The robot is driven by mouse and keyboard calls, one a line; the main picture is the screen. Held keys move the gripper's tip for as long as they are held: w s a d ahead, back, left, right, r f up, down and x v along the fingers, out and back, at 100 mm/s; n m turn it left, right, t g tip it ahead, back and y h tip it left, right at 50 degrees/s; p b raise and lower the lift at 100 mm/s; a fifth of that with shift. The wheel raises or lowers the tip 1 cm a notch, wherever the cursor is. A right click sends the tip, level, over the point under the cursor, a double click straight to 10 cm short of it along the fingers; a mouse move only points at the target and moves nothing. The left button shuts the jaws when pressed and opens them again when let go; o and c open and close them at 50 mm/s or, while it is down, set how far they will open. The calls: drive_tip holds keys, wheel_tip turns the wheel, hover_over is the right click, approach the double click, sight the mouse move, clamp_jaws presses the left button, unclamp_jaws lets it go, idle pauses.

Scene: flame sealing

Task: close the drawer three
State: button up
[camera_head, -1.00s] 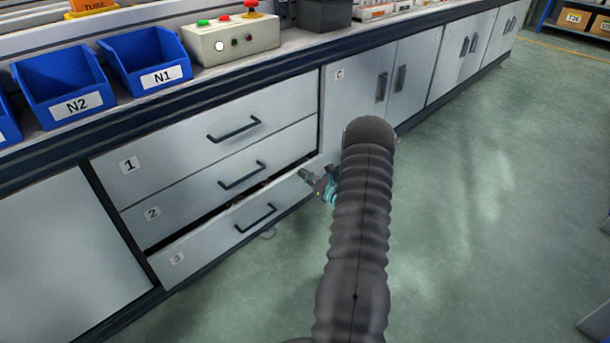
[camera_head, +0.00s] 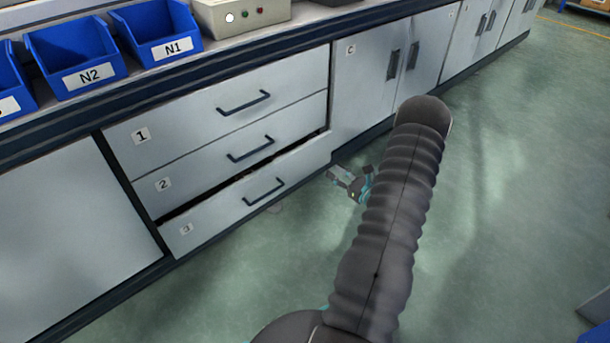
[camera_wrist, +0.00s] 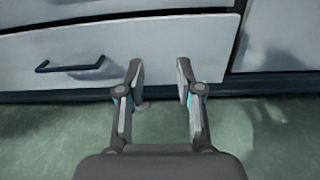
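Drawer three (camera_head: 220,218) is the lowest of the stacked drawers, marked 3. It stands slightly out, with a dark gap along its top edge. Its dark bar handle (camera_head: 264,191) is on the front. My gripper (camera_head: 343,179) is low, beyond the drawer's right end, over the floor and seemingly apart from it; my arm partly hides it. In the wrist view my gripper (camera_wrist: 158,78) is open and empty, fingers pointing at the right part of the drawer front (camera_wrist: 155,48). The handle (camera_wrist: 70,66) lies left of the fingers there.
Drawers one (camera_head: 190,120) and two (camera_head: 205,165) look shut above. A cabinet marked C (camera_head: 362,85) stands to the right. Blue bins (camera_head: 155,30) and a control box (camera_head: 240,14) are on the bench top. The green floor (camera_head: 490,200) at right is clear.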

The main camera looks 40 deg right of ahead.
drive_tip(key=w+a+f+y+p, duration=0.2)
drive_tip(key=w+a+f+y, duration=0.15)
drive_tip(key=a+f, duration=0.2)
drive_tip(key=m+g+y+p, duration=0.2)
drive_tip(key=m+g+y, duration=0.45)
drive_tip(key=y, duration=0.35)
approach(266, 195)
drive_tip(key=shift+m+t+h, duration=0.25)
drive_tip(key=shift+m+t, duration=0.1)
drive_tip(key=shift+t, duration=0.1)
drive_tip(key=x, duration=0.6)
drive_tip(key=p+x, duration=0.1)
drive_tip(key=x, duration=0.3)
drive_tip(key=shift+a+f, duration=0.1)
drive_tip(key=shift+f, duration=0.2)
clamp_jaws()
